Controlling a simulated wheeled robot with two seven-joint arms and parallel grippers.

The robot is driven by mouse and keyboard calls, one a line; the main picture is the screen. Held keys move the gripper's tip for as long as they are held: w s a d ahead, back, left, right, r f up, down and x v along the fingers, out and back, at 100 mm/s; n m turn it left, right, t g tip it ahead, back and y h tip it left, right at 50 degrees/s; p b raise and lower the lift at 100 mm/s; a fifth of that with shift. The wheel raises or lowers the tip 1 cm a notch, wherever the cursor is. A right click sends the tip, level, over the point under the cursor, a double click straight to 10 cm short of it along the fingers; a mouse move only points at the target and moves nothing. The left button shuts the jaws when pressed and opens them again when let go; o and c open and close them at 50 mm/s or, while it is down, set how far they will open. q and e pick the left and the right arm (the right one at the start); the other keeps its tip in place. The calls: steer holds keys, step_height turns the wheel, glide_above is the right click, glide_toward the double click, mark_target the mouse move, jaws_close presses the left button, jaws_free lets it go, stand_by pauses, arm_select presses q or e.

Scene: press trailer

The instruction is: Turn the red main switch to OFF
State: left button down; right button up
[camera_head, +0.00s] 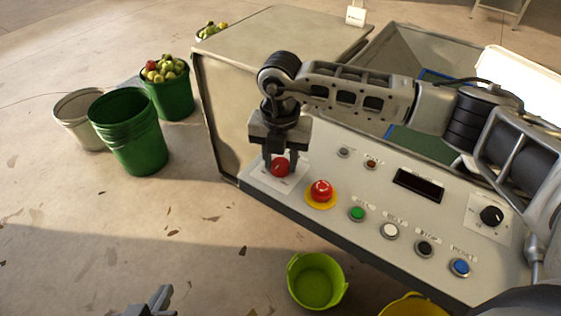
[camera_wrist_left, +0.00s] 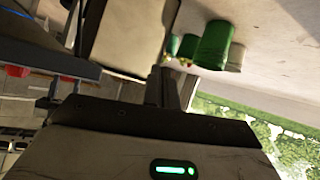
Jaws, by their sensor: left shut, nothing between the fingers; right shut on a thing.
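The red main switch (camera_head: 280,168) is a round red knob on a white plate (camera_head: 262,180) at the left end of the sloped control panel (camera_head: 330,230). My right gripper (camera_head: 281,163) points down over it from above, its fingers on either side of the knob and shut on it. The fingers and wrist hide part of the knob and its markings, so its setting cannot be read. My left gripper (camera_head: 158,298) is at the bottom edge of the head view, away from the panel. It is shut and empty; its fingers also show in the left wrist view (camera_wrist_left: 163,85).
A red mushroom button (camera_head: 320,190) on a yellow ring sits close right of the switch. Green, white, black and blue buttons (camera_head: 460,267) line the panel's front edge. Green buckets (camera_head: 130,130) stand at left, a lime tub (camera_head: 317,280) below the panel. Floor at lower left is clear.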

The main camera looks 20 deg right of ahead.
mark_target(281, 163)
steer(key=n+b, duration=0.2)
steer(key=n, duration=0.2)
steer(key=shift+n, duration=0.4)
steer(key=shift+n+b, duration=0.7)
steer(key=shift+n, duration=0.4)
arm_select(q)
steer(key=shift+w+d+f+t+b, duration=0.15)
steer(key=shift+f+t+b, duration=0.25)
steer(key=shift+f, duration=0.45)
arm_select(e)
steer(key=shift+n, duration=1.1)
steer(key=shift+r, duration=0.1)
arm_select(q)
steer(key=shift+f, duration=0.1)
arm_select(e)
steer(key=o, duration=1)
step_height(281, 163, up, 16)
steer(key=shift+f, duration=0.1)
